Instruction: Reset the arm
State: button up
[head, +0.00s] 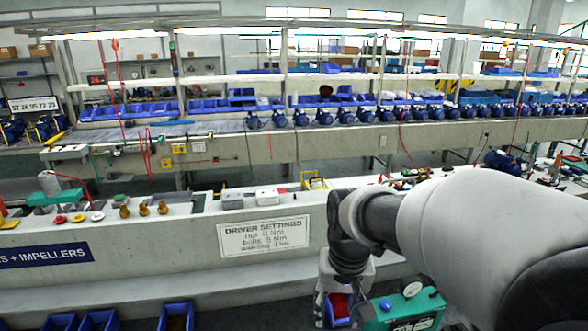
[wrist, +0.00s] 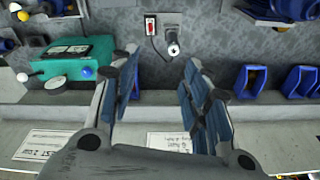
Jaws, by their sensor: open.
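My arm reaches in from the right edge of the head view and bends down at its wrist. My gripper (wrist: 160,78) shows in the wrist view with its two blue-padded fingers spread apart. Nothing is between the fingers. Beyond the fingertips are a small red-and-white switch-like part (wrist: 151,25) and a dark round part with a silver end (wrist: 173,48) on a grey surface. In the head view the fingertips cannot be made out clearly.
A teal case (wrist: 75,60) with a gauge lies left of the fingers; it also shows low in the head view (head: 408,312). Blue bins (wrist: 250,80) are at right. A bench with a driver settings sign (head: 263,236) runs across, with several blue pumps (head: 325,117) behind.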

jog(key=s+d+r+t+b, duration=0.1)
jog(key=s+d, duration=0.1)
jog(key=s, duration=0.7)
jog(key=s+d+r+t+b, duration=0.1)
jog(key=s+d+t, duration=0.1)
jog(key=s, duration=0.8)
jog(key=shift+s+d, duration=0.2)
jog(key=shift+d, duration=0.65)
